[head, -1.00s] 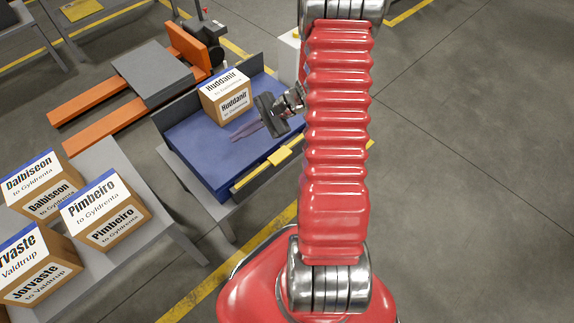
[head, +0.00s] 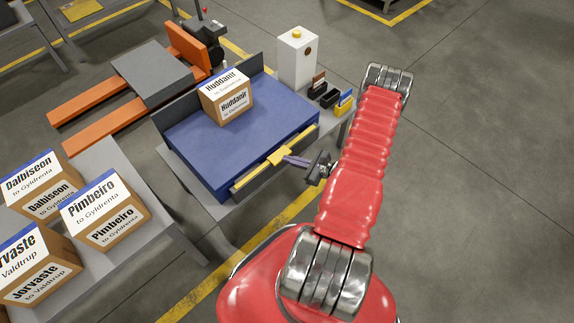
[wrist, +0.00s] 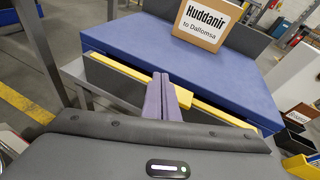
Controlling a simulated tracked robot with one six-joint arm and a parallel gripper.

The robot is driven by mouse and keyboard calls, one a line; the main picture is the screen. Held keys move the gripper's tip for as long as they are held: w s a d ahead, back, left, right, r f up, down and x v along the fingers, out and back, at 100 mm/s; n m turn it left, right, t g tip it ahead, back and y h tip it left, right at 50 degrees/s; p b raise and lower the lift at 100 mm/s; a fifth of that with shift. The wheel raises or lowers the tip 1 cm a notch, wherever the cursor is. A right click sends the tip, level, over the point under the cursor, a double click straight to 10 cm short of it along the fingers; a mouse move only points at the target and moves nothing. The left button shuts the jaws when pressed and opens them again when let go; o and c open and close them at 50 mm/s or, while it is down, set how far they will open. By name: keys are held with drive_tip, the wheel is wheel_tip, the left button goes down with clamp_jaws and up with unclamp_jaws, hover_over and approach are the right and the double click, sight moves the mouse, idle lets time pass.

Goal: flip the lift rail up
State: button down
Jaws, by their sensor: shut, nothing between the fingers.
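The lift rail (head: 252,178) is a dark bar with a yellow edge along the front of the blue platform (head: 190,150). A yellow tab (head: 278,156) sits at its middle. The rail also shows in the wrist view (wrist: 118,70), below the platform's top edge. My gripper (head: 289,160) is shut and empty, with its purple fingertips at the tab. In the wrist view the shut fingers (wrist: 163,98) overlap the tab, which shows at their right. I cannot tell whether they touch it.
A box labelled Huddanir (head: 226,97) stands on the platform. A white unit with a yellow button (head: 297,58) and small dark holders (head: 325,94) stand to its right. Several boxes occupy the table at left. The floor at right is clear.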

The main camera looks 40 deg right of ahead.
sight(280, 160)
drive_tip(key=s+d+f+m+h, duration=0.2)
drive_tip(key=s+f, duration=0.4)
drive_tip(key=f, duration=0.3)
drive_tip(key=m+h, duration=0.1)
drive_tip(key=m, duration=0.1)
drive_tip(key=shift+f+m+h, duration=0.3)
drive_tip(key=shift+h, duration=0.1)
drive_tip(key=shift+w, duration=0.15)
drive_tip(key=x, duration=1)
drive_tip(key=shift+r, duration=2.15)
drive_tip(key=shift+d+r, duration=0.1)
drive_tip(key=shift+d, duration=0.05)
